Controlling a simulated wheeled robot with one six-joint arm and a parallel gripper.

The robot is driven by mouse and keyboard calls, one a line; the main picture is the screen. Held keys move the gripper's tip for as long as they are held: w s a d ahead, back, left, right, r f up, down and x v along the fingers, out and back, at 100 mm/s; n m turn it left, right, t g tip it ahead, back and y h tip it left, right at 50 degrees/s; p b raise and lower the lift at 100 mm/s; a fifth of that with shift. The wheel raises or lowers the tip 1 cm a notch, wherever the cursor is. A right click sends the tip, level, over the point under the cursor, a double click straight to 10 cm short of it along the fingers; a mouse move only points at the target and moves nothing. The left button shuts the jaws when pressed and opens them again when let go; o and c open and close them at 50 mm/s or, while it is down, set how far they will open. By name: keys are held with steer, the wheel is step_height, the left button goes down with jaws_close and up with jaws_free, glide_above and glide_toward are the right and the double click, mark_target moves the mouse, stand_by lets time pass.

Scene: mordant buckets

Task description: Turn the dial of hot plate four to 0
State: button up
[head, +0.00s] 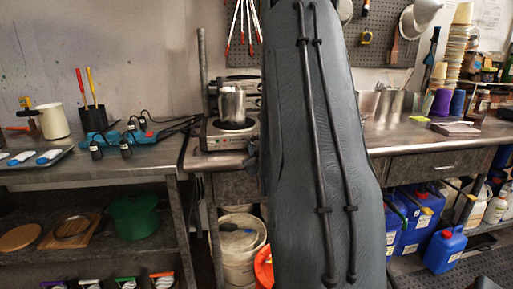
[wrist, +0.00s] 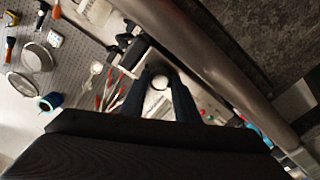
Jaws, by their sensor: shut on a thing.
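A hot plate (head: 222,144) stands on the steel bench left of my arm in the head view, with a steel pot (head: 232,104) on it. Its number cannot be read, and the dial marks are too small or hidden to read. In the wrist view my gripper (wrist: 160,88) shows as two dark fingers, closed on a small round pale thing (wrist: 160,82) that looks like a dial. In the head view my gripper is mostly hidden behind my large grey arm.
My arm hides the bench's middle. Paper cups (head: 461,40) are stacked on the right bench. Tools hang on the pegboard (wrist: 50,75).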

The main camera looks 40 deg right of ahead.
steer(key=shift+n, duration=0.4)
steer(key=o, duration=1)
steer(key=shift+o, duration=0.2)
steer(key=b+v, duration=0.1)
steer(key=v, duration=0.6)
steer(key=shift+s+a, duration=0.25)
steer(key=shift+s, duration=0.1)
